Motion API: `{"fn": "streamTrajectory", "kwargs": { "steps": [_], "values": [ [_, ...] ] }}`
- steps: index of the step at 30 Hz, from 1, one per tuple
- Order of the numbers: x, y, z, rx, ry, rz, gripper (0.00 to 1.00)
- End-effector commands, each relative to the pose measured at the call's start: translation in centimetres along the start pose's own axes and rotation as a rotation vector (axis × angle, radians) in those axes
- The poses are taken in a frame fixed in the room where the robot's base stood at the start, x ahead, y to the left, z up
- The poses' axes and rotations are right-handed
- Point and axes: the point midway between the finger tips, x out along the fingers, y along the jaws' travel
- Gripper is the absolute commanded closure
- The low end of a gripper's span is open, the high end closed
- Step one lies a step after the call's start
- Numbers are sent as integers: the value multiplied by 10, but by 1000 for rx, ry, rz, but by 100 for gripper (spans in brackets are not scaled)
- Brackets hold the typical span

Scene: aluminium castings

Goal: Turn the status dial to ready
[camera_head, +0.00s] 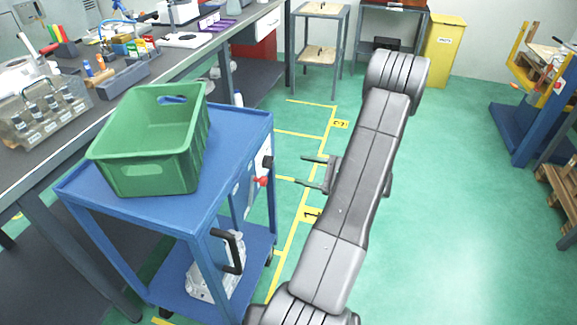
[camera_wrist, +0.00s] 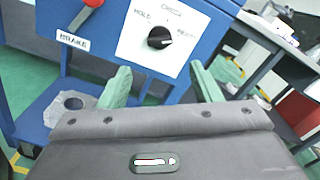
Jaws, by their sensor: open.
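The status dial (camera_wrist: 159,37) is a black knob on a white plate (camera_wrist: 135,40) on the blue cart's side. The plate reads HOLD at left, a blurred word at the top and what looks like READY at right. Which label the knob points at is hard to tell. In the head view the dial (camera_head: 268,162) shows small at the cart's right side. My gripper (camera_head: 301,170) is open and empty, facing the dial from the right with a gap. In the wrist view its green fingertips (camera_wrist: 160,72) stand to either side below the dial, not touching it.
A red brake lever (camera_head: 261,181) sticks out beside the dial; its BRAKE label (camera_wrist: 73,43) shows in the wrist view. A green crate (camera_head: 150,165) stands on the blue cart (camera_head: 80,187). A grey casting lies on the lower shelf.

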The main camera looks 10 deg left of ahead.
Motion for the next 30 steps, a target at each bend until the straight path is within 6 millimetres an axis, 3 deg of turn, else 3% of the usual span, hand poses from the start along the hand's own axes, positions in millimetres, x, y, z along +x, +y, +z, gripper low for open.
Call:
{"fn": "streamTrajectory", "kwargs": {
  "steps": [6,12,23,30],
  "values": [
    [-37,0,-1,1,2,-2,42],
    [-49,0,0,1,0,0,42],
    [-47,0,0,1,0,1,42],
    [-19,1,0,1,-2,4,42]
  ]
}}
